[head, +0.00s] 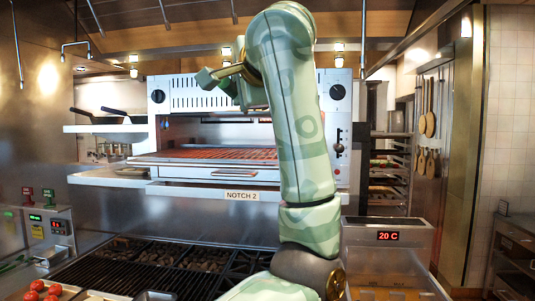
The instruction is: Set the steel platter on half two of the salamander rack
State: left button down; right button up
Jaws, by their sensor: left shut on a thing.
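The salamander (205,90) is a steel unit with a white front and a knob at each side. Its rack (165,155) has a reddish grate, level, with a bare left part in view. My left arm rises through the middle of the head view and hides the right part of the rack. My left gripper (222,76) is above the rack, in front of the salamander's upper front. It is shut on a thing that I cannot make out. I cannot pick out the steel platter. My right gripper is not in view.
A sign reading NOTCH 2 (241,195) is below the rack. A dark char grill (140,262) fills the lower left, with tomatoes (37,286) at its near corner. A steel unit showing 20 C (388,236) stands right of my arm. Pan handles (110,111) stick out on a left shelf.

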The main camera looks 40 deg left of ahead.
aim_at(265, 159)
jog(key=i+j, duration=0.15)
jog(key=j, duration=0.2)
jog(key=i+j, duration=0.1)
jog(key=j, duration=0.3)
jog(key=i+j, duration=0.15)
jog(key=j, duration=0.2)
